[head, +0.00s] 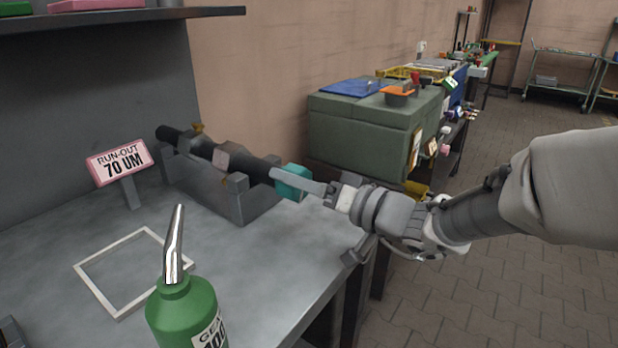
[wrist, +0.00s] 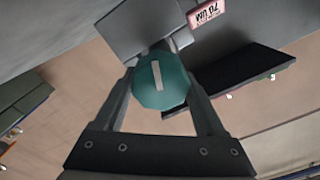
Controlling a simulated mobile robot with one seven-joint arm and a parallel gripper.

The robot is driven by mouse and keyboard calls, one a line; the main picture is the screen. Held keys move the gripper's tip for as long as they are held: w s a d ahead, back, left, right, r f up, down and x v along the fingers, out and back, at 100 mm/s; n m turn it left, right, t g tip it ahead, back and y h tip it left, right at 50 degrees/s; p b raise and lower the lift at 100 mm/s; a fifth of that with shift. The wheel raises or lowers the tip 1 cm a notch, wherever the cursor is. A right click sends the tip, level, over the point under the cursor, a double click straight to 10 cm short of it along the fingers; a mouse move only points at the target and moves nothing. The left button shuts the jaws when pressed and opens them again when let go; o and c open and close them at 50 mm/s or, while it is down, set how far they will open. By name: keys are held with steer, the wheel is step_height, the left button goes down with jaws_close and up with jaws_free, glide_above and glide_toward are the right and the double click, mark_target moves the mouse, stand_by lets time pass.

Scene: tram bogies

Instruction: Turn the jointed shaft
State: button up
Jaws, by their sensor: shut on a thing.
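The jointed shaft (head: 244,162) is a dark bar lying in a grey cradle (head: 240,200) on the workbench. Its near end carries a teal knob (head: 292,181). In the wrist view the teal knob (wrist: 160,82) faces the camera, with a pale line mark that stands close to upright, tilted slightly. My gripper (head: 298,182) is shut on the knob; in the wrist view its two fingers (wrist: 160,95) lie on either side of it. Much of the shaft is hidden behind the knob in the wrist view.
A pink "RUN-OUT 70 UM" sign (head: 120,162) stands on the bench (head: 245,255). A pale square frame (head: 95,283) lies flat there. A green oil can (head: 187,312) stands at the front. A shelf (head: 120,18) overhangs the back left. A green cabinet (head: 360,135) stands behind my arm.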

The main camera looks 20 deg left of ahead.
steer(key=shift+n, duration=1.9)
steer(key=o, duration=1.3)
steer(key=shift+d, duration=0.1)
steer(key=p+v, duration=0.2)
steer(key=v, duration=1.5)
steer(key=shift+s+d+r, duration=0.15)
